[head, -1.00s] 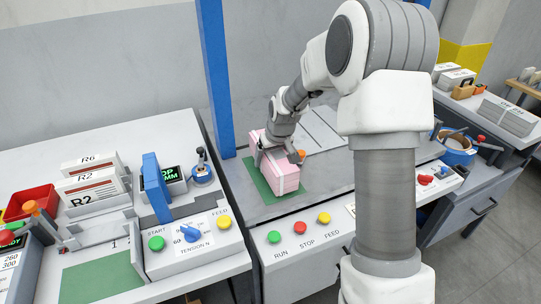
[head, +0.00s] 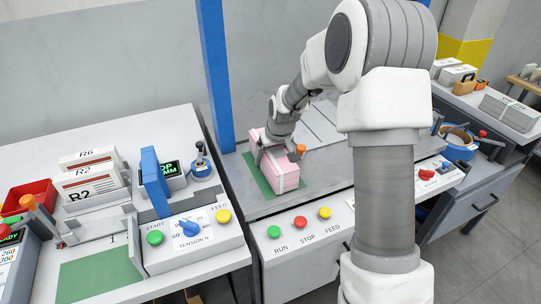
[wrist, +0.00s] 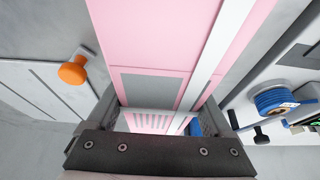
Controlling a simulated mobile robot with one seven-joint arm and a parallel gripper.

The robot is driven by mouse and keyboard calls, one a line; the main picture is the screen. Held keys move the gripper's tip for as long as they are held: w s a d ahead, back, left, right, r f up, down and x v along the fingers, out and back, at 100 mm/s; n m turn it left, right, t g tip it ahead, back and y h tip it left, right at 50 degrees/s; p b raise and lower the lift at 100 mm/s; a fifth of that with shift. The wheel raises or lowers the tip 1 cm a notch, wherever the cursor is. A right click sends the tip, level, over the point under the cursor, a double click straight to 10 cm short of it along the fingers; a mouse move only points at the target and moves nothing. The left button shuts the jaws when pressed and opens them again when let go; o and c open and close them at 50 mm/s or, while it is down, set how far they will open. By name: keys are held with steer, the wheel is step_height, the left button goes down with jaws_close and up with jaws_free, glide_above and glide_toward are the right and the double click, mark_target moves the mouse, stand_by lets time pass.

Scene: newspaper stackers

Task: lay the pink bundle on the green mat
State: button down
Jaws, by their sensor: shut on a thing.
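The pink bundle (head: 286,178) is a block with a pale strap around it. It stands over the green mat (head: 261,184) on the middle bench and covers much of it. A strip of mat shows along its left and front sides. I cannot tell whether its underside touches the mat. My gripper (head: 278,153) is over the top of the bundle, with its fingers shut on it. In the wrist view the bundle (wrist: 145,38) fills the middle, with the white strap running across it at a slant, between the fingers of my gripper (wrist: 168,118).
An orange knob (head: 301,149) is close right of the bundle. A blue post (head: 215,75) rises behind left. Buttons (head: 300,222) line the bench front. Another green mat (head: 100,280) lies bare on the left bench, near paper stacks (head: 90,180) and a red bin (head: 28,196).

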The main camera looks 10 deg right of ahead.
steer(key=shift+f, duration=0.25)
steer(key=shift+c, duration=0.2)
jaws_free()
steer(key=shift+o, duration=0.2)
steer(key=shift+s+f, duration=0.1)
steer(key=p+v, duration=0.2)
steer(key=v, duration=1.6)
steer(key=s+r+m+p, duration=0.1)
steer(key=s+r, duration=0.4)
steer(key=s, duration=0.8)
steer(key=s+a+r+m+t+p, duration=0.1)
steer(key=s+r+p, duration=0.3)
steer(key=s, duration=0.9)
step_height(320, 180, up, 2)
steer(key=shift+s+r+h, duration=0.2)
steer(key=shift+s+h, duration=0.15)
steer(key=shift+h, duration=0.05)
